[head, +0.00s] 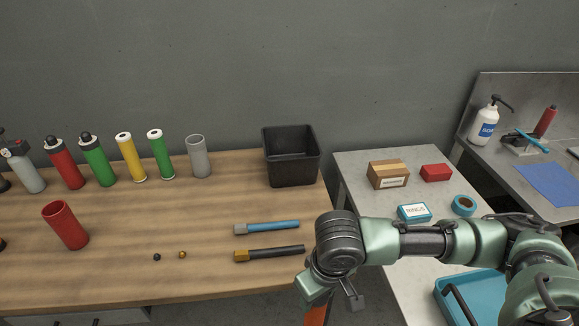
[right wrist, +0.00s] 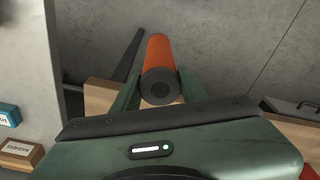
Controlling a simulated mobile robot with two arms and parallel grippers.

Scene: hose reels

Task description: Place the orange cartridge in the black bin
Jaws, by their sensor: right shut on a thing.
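The orange cartridge (head: 316,314) shows at the bottom edge of the head view, mostly cut off and partly hidden by my right arm. In the right wrist view the cartridge (right wrist: 158,55) has a dark round end and sits between the fingers. My right gripper (right wrist: 158,88) is shut on it. In the head view the gripper is in front of the table's right front edge, below the wrist. The black bin (head: 291,156) stands upright at the back right of the wooden table, apart from the cartridge; its visible inside looks empty. My left gripper is not in view.
Two hammer-like tools (head: 268,229) lie in front of the bin on the wooden table (head: 120,210). Several bottles, a grey cup (head: 198,157) and a red tube (head: 65,225) stand left. The grey table (head: 350,165) at right holds boxes, tape and a blue tray (head: 480,280).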

